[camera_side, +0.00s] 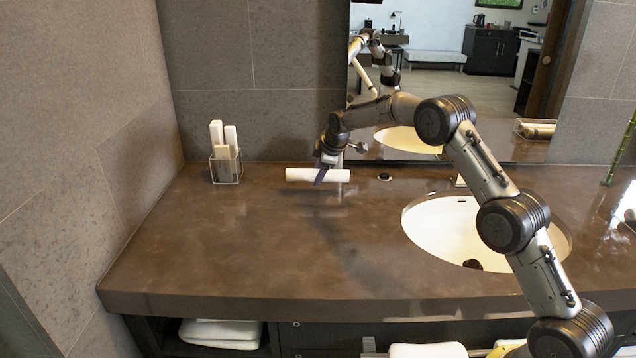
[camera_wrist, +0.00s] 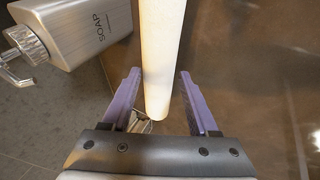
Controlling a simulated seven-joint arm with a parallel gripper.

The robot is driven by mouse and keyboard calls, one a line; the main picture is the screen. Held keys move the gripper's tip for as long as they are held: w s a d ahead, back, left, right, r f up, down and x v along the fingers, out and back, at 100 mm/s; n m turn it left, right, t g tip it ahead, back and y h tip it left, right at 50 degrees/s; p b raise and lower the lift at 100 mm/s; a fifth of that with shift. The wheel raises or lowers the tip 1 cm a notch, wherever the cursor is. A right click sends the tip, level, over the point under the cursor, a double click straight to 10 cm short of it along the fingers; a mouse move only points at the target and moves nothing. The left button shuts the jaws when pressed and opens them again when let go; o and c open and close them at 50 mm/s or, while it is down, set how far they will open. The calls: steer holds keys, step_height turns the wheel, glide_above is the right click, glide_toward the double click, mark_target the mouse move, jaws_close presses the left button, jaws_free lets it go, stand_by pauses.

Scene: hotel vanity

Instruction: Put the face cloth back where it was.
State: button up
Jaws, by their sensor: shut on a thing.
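The face cloth (camera_side: 336,175) is a white roll near the back of the brown counter, left of the sink in the side view.
A clear holder (camera_side: 226,170) with several upright white items stands at the counter's back left. A metal soap dispenser (camera_wrist: 85,32) is close beside the roll in the wrist view. The sink (camera_side: 440,230) is to the right. The front left counter (camera_side: 230,250) is clear.

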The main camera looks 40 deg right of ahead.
steer(key=shift+w+f, duration=0.15)
steer(key=shift+f, duration=0.1)
steer(key=shift+w+f, duration=0.1)
steer(key=shift+f, duration=1.45)
steer(key=shift+f, duration=0.1)
steer(key=o, duration=0.9)
steer(key=shift+r, duration=0.35)
steer(key=v, duration=1.1)
steer(key=shift+s+r, duration=0.3)
steer(key=shift+s, duration=0.05)
